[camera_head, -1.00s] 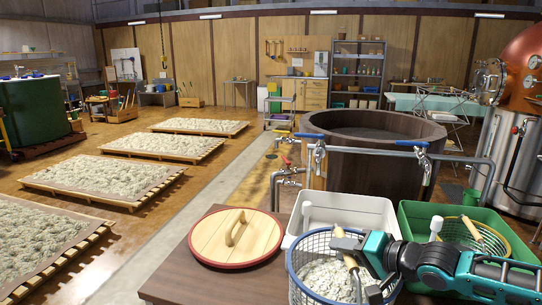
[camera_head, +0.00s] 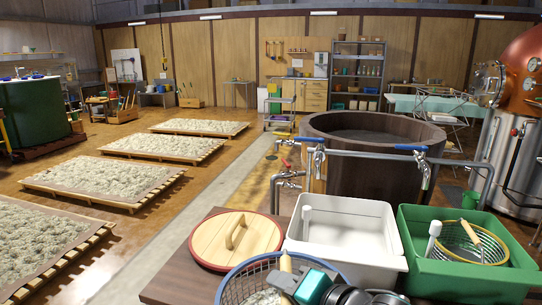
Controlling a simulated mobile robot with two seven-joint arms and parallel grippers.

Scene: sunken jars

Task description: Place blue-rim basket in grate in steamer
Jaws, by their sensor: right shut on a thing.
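The blue-rim basket (camera_head: 232,283) is at the bottom centre, cut off by the lower edge. It is a mesh basket with pale lumpy contents and a wooden handle (camera_head: 286,263). My right gripper (camera_head: 288,281) is shut on the basket at its handle; the arm hides the basket's right part. A large dark wooden tub (camera_head: 365,180) stands beyond the table with a grey surface inside; I cannot tell if that is the steamer's grate. My left gripper is not in view.
A wooden lid with a red rim (camera_head: 210,245) lies on the table left of a white bin (camera_head: 345,240). A green bin (camera_head: 450,272) at right holds a yellow-rim basket (camera_head: 470,238). Pipes with taps (camera_head: 370,153) run between table and tub.

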